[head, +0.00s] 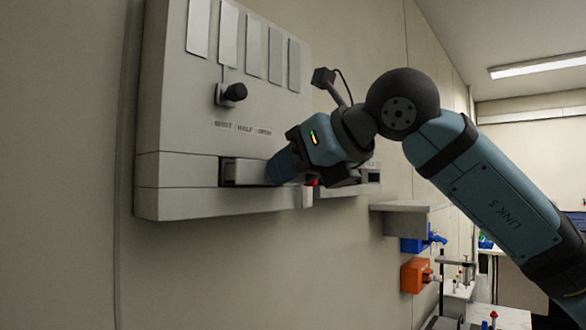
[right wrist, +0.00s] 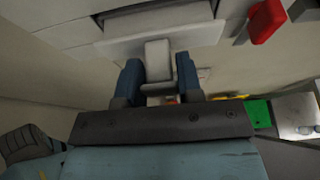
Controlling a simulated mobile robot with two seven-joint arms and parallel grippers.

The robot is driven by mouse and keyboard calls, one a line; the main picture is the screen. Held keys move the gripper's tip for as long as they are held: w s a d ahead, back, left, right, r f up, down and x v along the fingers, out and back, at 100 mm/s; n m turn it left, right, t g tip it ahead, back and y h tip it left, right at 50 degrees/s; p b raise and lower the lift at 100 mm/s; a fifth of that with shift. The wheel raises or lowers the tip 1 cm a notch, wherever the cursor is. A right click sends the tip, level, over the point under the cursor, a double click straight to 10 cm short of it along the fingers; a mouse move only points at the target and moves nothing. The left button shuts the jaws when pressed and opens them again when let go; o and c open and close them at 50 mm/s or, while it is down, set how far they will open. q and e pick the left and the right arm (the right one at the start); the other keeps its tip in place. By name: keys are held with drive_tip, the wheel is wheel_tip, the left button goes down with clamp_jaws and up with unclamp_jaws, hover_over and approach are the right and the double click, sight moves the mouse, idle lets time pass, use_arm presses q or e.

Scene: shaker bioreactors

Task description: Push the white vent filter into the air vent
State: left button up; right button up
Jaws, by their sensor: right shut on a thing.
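The air vent (head: 175,170) is a pale wall-mounted box with slats above and a dark-edged slot (head: 223,172) low on its front. A light grey-white piece, seemingly the white vent filter (head: 248,173), sits at this slot; how deep it is in cannot be told. In the right wrist view, a white tab (right wrist: 158,58) of the filter stands between my two blue fingers. My right gripper (right wrist: 158,72) is shut on that tab. In the head view my right gripper (head: 279,169) is at the slot's right end and hides part of it. My left gripper is not in view.
A black knob (head: 234,93) sticks out above the SHUT, HALF and OPEN labels. A red part (right wrist: 267,20) sits right of the slot. A grey shelf (head: 402,207), a blue item (head: 416,244) and an orange item (head: 415,275) are on the wall farther right.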

drive_tip(key=shift+w+a, duration=0.8)
drive_tip(key=shift+a, duration=0.25)
idle(1.3)
drive_tip(key=o, duration=1)
drive_tip(key=shift+d, duration=0.1)
drive_tip(key=shift+b+v, duration=1.45)
drive_tip(key=shift+v, duration=5.4)
